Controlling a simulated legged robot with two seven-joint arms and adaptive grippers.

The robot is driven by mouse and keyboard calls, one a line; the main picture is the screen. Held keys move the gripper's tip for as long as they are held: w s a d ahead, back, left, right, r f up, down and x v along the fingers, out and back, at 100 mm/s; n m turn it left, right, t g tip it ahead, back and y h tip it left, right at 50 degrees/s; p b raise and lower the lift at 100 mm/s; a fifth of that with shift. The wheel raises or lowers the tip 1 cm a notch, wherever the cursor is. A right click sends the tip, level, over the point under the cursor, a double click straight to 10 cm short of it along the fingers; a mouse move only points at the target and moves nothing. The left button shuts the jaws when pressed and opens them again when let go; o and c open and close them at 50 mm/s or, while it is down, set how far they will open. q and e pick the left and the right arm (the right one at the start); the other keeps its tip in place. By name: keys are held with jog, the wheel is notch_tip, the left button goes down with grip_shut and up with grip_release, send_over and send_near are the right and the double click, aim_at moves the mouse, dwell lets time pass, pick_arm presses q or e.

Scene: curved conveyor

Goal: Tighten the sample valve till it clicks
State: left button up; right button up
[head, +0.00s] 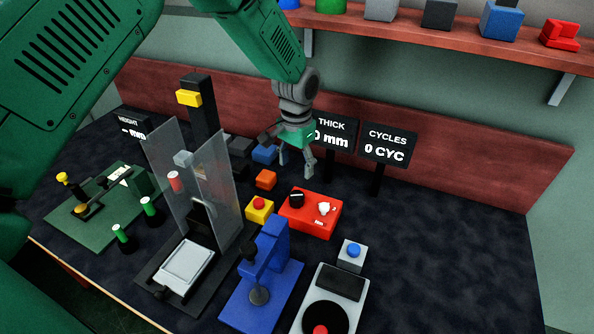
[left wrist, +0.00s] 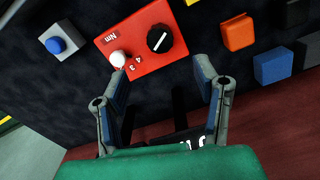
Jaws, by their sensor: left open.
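A red box (head: 308,222) stands on the dark bench top with a black dial knob (head: 297,199) and a small white knob (head: 323,208) on its top. The frames do not show which knob is the sample valve. In the left wrist view the box carries an "Nm" mark (left wrist: 111,39) and digits, and the black dial (left wrist: 166,40) has a white pointer line. My left gripper (head: 296,166) is open and empty, above and behind the red box. In the left wrist view the white knob (left wrist: 118,59) is close to the left fingertip in the picture; contact cannot be told. My right gripper is out of view.
An orange block (head: 265,179), a blue block (head: 264,154) and a yellow box with a red button (head: 260,209) are left of the red box. A blue press (head: 263,285) and a grey box with a blue button (head: 352,253) stand in front. Signs (head: 388,144) stand behind. The bench's right side is clear.

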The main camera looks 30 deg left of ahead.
aim_at(297, 195)
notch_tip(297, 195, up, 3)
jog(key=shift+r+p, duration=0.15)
jog(key=shift+p, duration=1.1)
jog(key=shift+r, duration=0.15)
pick_arm(q)
notch_tip(297, 195, down, 12)
jog(key=shift+w+p, duration=0.1)
jog(key=shift+p, duration=0.3)
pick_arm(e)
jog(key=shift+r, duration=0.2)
pick_arm(q)
jog(key=shift+c, duration=0.5)
